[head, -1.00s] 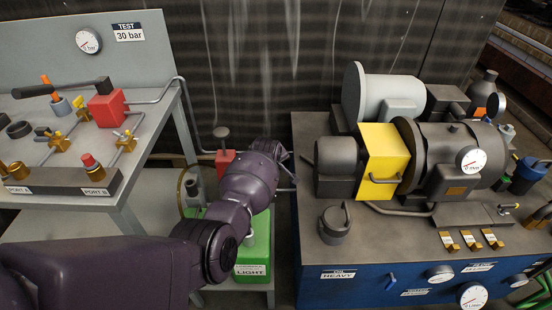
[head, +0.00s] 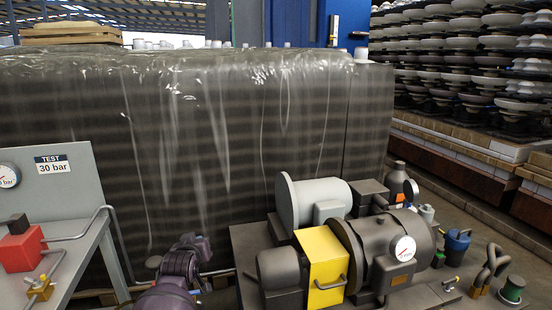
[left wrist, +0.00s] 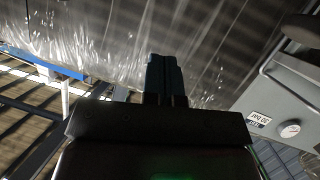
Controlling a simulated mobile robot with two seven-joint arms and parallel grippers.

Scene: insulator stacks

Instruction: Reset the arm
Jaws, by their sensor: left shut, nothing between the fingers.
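My left arm (head: 182,268) comes in at the bottom of the head view, purple and folded, in the gap between the test bench and the pump table. The left gripper's fingers cannot be made out in the head view. In the left wrist view my left gripper (left wrist: 165,76) shows with its two dark fingers together and nothing between them. It points toward the plastic-wrapped stack, touching nothing that I can see. My right gripper is in neither view.
The test bench (head: 72,256) with a red block (head: 22,248) stands at the left. The pump table (head: 244,246) carries a yellow-guarded motor (head: 322,262) at the right. A wrapped stack (head: 200,130) closes off the back. Insulator stacks (head: 478,60) stand behind right.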

